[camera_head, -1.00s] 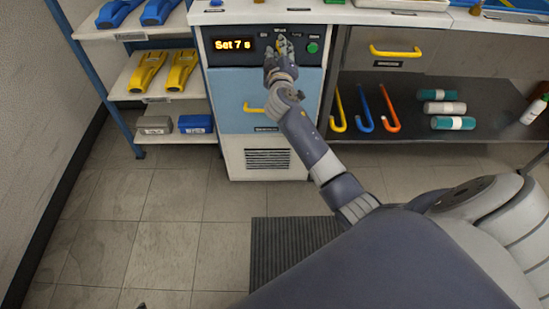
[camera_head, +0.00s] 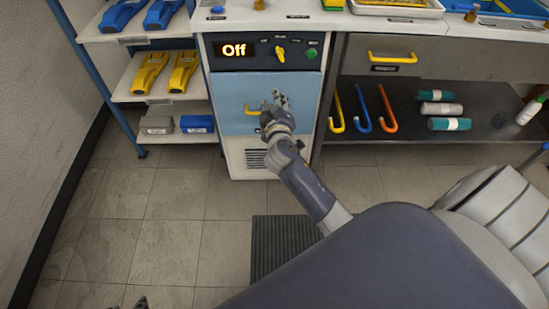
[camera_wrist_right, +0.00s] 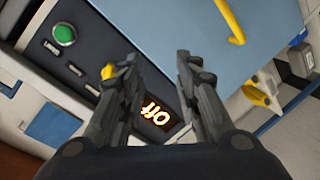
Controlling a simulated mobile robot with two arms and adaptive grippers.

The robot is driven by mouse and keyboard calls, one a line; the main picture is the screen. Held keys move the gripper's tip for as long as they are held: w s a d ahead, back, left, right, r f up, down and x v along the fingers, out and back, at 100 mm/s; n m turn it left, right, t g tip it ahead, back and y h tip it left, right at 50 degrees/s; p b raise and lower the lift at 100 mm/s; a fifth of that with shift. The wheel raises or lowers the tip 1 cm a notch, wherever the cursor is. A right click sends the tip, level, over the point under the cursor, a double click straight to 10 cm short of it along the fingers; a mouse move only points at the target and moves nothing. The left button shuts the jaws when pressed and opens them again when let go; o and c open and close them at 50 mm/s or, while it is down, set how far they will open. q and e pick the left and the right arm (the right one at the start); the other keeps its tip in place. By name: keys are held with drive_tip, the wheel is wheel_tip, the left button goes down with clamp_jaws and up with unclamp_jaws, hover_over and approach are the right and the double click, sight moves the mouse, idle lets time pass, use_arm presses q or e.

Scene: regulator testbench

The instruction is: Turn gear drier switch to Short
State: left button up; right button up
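The gear drier (camera_head: 225,80) is a cabinet with a blue door and a dark control panel. Its display (camera_head: 234,50) reads "Off" and also shows in the right wrist view (camera_wrist_right: 158,115). The yellow switch knob (camera_head: 280,53) sits right of the display; its labels are too small to read surely. The knob is partly hidden by a finger in the right wrist view (camera_wrist_right: 107,71). My right gripper (camera_head: 276,99) is in front of the blue door, below and apart from the knob. Its fingers (camera_wrist_right: 158,58) are spread and empty. Dark tips at the bottom edge may be my left gripper (camera_head: 128,304).
A green button (camera_head: 311,53) is right of the knob. A yellow handle (camera_head: 252,110) is on the blue door. Shelves with yellow tools (camera_head: 183,72) stand left. Hooks (camera_head: 361,108) and bottles (camera_head: 449,124) are under the counter on the right.

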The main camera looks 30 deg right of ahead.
use_arm(q)
wheel_tip(320, 180, up, 6)
drive_tip(key=p, duration=0.5)
use_arm(e)
drive_tip(key=s+a+f+g+y, duration=0.2)
drive_tip(key=s+f, duration=0.2)
drive_tip(key=f, duration=0.5)
drive_tip(key=s+a+f+g+y, duration=0.1)
drive_tip(key=s+a+f+g, duration=0.1)
drive_tip(key=f, duration=0.7)
drive_tip(key=s+a, duration=0.1)
drive_tip(key=s, duration=0.1)
drive_tip(key=shift+s+f+n+y, duration=0.15)
drive_tip(key=shift+s+n+y, duration=0.15)
drive_tip(key=shift+n+y, duration=0.1)
use_arm(q)
drive_tip(key=shift+f, duration=0.1)
